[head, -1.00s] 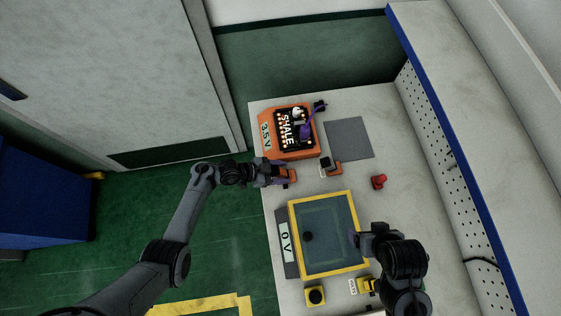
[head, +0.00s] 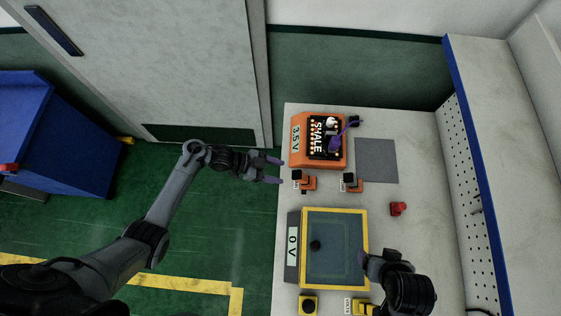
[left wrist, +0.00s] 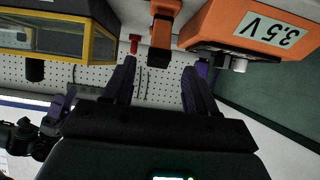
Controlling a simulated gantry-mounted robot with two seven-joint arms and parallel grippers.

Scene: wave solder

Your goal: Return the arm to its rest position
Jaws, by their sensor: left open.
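My left gripper (head: 280,170) is open and empty, at the left edge of the bench, just left of an orange switch with a black knob (head: 309,183). There is a small gap between them. In the left wrist view, the two fingers of the left gripper (left wrist: 159,63) are spread, with an orange block (left wrist: 160,30) beyond them. My right gripper (head: 364,258) is over the right edge of the yellow-framed box; its jaws are too hidden to judge.
An orange unit (head: 336,165) reading 3.5 V stands at the back of the bench (head: 420,240). A yellow-framed box (head: 304,240) with a 0 V display (head: 292,245) is nearer. A red knob (head: 398,209) sits to the right. Open green floor (head: 200,235) lies left of the bench.

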